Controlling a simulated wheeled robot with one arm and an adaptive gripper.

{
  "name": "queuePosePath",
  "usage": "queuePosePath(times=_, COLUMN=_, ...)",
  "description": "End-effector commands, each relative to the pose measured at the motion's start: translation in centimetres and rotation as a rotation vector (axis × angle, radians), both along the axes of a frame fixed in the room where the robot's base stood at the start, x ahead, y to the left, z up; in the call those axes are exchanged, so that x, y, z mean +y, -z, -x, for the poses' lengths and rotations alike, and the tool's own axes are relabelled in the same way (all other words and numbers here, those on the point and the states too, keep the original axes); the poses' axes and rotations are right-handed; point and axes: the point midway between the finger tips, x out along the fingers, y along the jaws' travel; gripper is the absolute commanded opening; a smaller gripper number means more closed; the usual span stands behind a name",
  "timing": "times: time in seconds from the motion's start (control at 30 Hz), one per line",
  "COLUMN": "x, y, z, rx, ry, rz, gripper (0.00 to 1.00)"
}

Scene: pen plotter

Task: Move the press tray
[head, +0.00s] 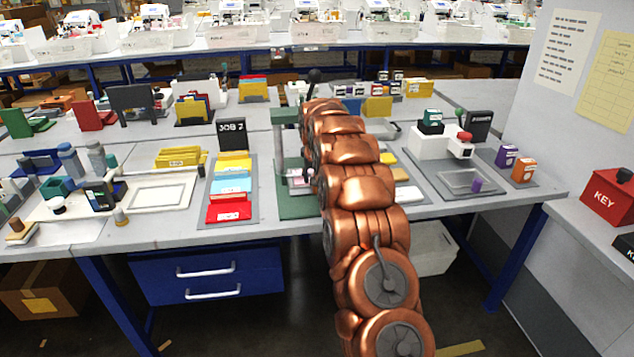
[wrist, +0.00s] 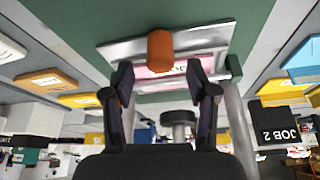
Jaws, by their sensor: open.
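The press tray (wrist: 215,40) is a silver metal plate with an orange knob (wrist: 160,50) at its near edge, and it sits on the green base of the press in the upside-down wrist view. A pinkish card with dark marks lies on it, partly behind the knob. My gripper (wrist: 161,72) is open and empty, its fingers either side of the knob in the picture. I cannot tell whether the fingertips reach it. In the head view the green press (head: 287,140) stands left of my copper arm, which hides my gripper and most of the tray.
A black JOB 2 sign (head: 231,134) and a rack of coloured cards (head: 231,187) stand close left of the press. A white machine (head: 433,143) stands on the right. Press posts (wrist: 238,125) rise near my gripper. The workbench is crowded.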

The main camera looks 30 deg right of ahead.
Motion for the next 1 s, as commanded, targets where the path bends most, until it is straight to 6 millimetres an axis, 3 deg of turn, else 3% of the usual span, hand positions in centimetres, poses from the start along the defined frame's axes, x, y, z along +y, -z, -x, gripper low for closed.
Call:
queuePosePath(times=0.2, x=0.7, y=-4.0, z=1.2, rx=-0.008, ry=-0.001, rz=0.002, gripper=0.58)
queuePosePath(times=0.43, x=1.4, y=-7.1, z=2.4, rx=-0.003, ry=0.000, rz=0.002, gripper=0.58)
queuePosePath(times=0.8, x=1.6, y=-7.7, z=2.7, rx=-0.002, ry=0.000, rz=0.001, gripper=0.57)
queuePosePath(times=1.0, x=2.5, y=-8.2, z=3.5, rx=0.008, ry=-0.014, rz=-0.005, gripper=0.36)
